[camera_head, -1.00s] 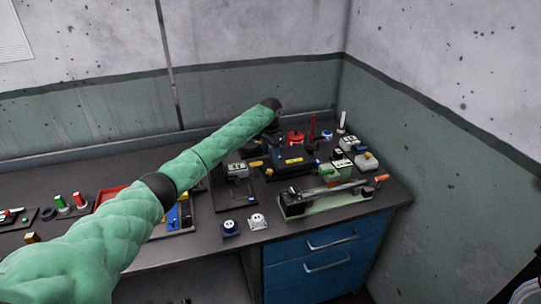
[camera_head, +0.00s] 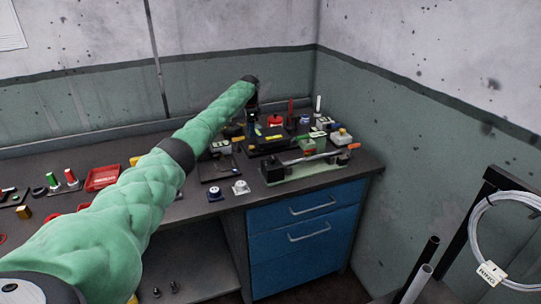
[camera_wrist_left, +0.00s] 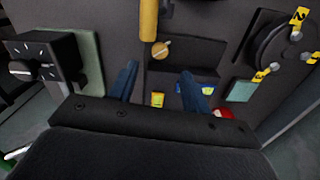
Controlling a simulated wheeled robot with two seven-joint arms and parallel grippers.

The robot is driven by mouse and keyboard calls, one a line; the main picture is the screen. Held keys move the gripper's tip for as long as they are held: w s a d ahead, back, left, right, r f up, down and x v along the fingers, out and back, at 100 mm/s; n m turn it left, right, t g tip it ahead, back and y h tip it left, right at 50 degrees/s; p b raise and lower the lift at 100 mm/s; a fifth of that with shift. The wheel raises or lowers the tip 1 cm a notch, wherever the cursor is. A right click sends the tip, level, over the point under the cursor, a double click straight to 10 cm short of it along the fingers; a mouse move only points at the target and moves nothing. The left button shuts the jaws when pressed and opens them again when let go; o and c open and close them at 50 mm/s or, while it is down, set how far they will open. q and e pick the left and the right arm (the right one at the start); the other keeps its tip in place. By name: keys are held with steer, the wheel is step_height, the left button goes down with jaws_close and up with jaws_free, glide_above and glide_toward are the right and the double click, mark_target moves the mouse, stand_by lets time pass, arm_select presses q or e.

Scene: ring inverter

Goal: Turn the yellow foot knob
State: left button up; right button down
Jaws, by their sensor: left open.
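My left gripper (camera_wrist_left: 158,72) is open, with its two dark blue fingers apart and nothing visible between their tips. In the head view the left gripper (camera_head: 252,112) is small and dark above the device at the back of the bench. In the left wrist view, a small round yellow knob (camera_wrist_left: 161,49) with a slot across it lies just beyond the fingertips, apart from them. A longer yellow cylinder (camera_wrist_left: 149,20) is above it. I cannot tell which of these is the foot knob. My right gripper is not in view.
A black dial block (camera_wrist_left: 38,62) is at the left and a round dark disc with yellow tags (camera_wrist_left: 284,45) at the right of the wrist view. In the head view, a fixture with an orange-tipped lever (camera_head: 310,164) stands at the bench's front right. A white coil (camera_head: 510,235) hangs at right.

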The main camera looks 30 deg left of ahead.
mark_target(252, 146)
arm_select(q)
steer(key=shift+f, duration=0.25)
step_height(252, 146, down, 8)
steer(key=shift+r+p, duration=0.1)
steer(key=shift+p, duration=1.05)
steer(key=shift+w, duration=0.1)
steer(key=c, duration=1)
steer(key=shift+d+n, duration=0.1)
steer(key=shift+n, duration=0.4)
steer(key=shift+r+n+p, duration=0.1)
steer(key=shift+n+p, duration=0.25)
steer(key=shift+n, duration=1.25)
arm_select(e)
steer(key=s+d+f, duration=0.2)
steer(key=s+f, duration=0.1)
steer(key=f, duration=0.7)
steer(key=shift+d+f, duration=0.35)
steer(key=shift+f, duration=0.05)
